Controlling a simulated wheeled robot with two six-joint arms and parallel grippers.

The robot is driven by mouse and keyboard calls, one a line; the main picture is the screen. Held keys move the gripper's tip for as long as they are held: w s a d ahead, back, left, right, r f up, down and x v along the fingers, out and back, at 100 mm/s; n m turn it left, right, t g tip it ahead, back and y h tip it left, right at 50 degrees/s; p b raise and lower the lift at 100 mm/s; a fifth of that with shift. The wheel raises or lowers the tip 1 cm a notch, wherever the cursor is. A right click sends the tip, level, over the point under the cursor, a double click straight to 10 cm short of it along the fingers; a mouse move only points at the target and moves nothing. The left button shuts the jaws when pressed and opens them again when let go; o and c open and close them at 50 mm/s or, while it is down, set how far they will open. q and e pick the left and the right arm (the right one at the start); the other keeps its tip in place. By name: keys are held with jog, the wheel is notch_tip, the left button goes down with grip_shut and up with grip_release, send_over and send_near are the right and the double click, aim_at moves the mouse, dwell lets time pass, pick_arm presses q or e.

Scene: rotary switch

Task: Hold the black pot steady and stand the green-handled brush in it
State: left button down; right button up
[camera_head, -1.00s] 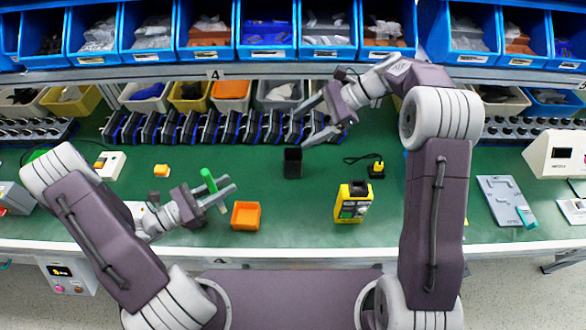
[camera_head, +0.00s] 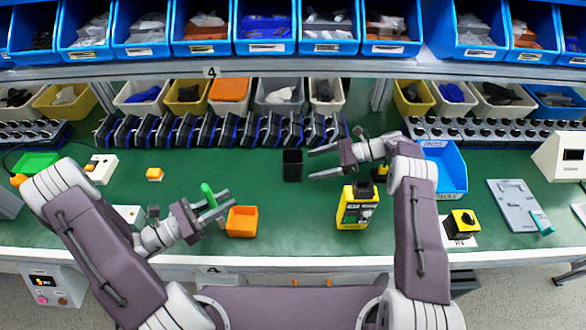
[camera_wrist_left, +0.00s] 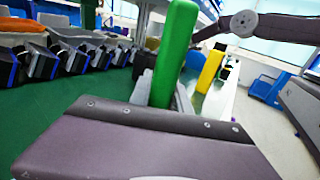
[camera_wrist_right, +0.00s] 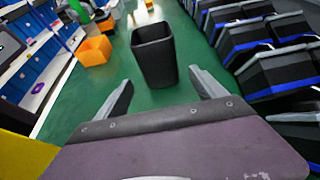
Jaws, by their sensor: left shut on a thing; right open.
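The black pot (camera_head: 292,165) stands upright on the green bench top, near the middle in the head view. In the right wrist view the pot (camera_wrist_right: 153,54) is ahead of my open fingers, and its opening faces up. My right gripper (camera_head: 311,164) is open and empty, just right of the pot, with its fingers pointing at it. My left gripper (camera_head: 220,207) is shut on the green-handled brush (camera_head: 207,195), left of the pot and nearer the front. The green handle (camera_wrist_left: 174,52) rises from between the fingers in the left wrist view. The brush's lower end is hidden.
An orange open box (camera_head: 242,221) stands just right of my left gripper. A yellow-black device (camera_head: 357,207) stands in front of my right gripper. A row of black-blue devices (camera_head: 220,130) lines the back. The bench between the left gripper and pot is mostly clear.

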aim_at(296, 169)
jog(key=shift+a, duration=0.3)
jog(key=p+x, duration=0.1)
jog(key=x, duration=0.1)
jog(key=shift+a+p, duration=0.3)
jog(key=shift+p, duration=0.1)
jog(key=x, duration=0.1)
jog(key=b+x, duration=0.1)
jog(key=x, duration=0.1)
jog(key=shift+a+f, duration=0.1)
jog(key=shift+f, duration=0.25)
jog(key=shift+a+b, duration=0.3)
jog(key=shift+a, duration=0.05)
jog(key=shift+c, duration=0.3)
jog(key=c, duration=1.3)
jog(key=o, duration=1.6)
